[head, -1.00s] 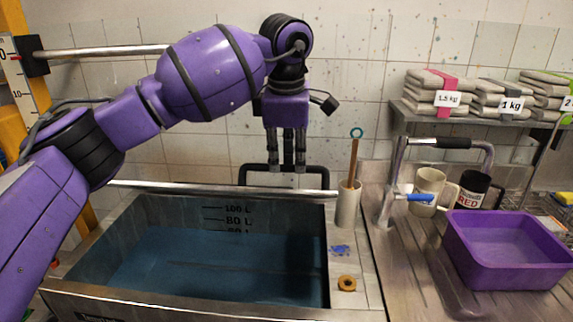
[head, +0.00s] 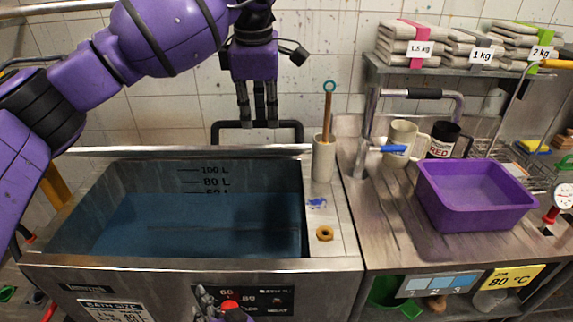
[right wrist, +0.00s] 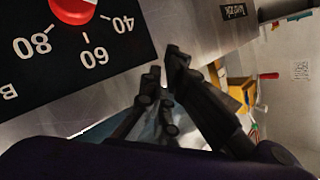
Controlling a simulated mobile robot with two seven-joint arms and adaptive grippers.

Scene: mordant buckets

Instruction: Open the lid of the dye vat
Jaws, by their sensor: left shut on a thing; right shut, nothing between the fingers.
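The dye vat (head: 190,262) is a steel tank with blue liquid (head: 200,225) and litre marks inside. Its top is uncovered. The lid (head: 130,153) shows as a thin steel strip along the back rim, with a black bar handle (head: 288,125) behind it. My left gripper (head: 258,120) points down and is shut on the handle. My right gripper (head: 207,298) is at the vat's front panel, partly cut off by the lower edge, beside the red knob (head: 230,306). In the right wrist view its fingers (right wrist: 164,68) are shut and empty, below the dial with the red knob (right wrist: 73,8).
A white holder (head: 323,160) with a wooden stick and an orange ring (head: 324,233) are on the vat's right ledge. A purple basin (head: 475,195), mugs (head: 402,140) and a tap (head: 370,125) are on the right counter. Folded cloth stacks (head: 405,45) fill the shelf above.

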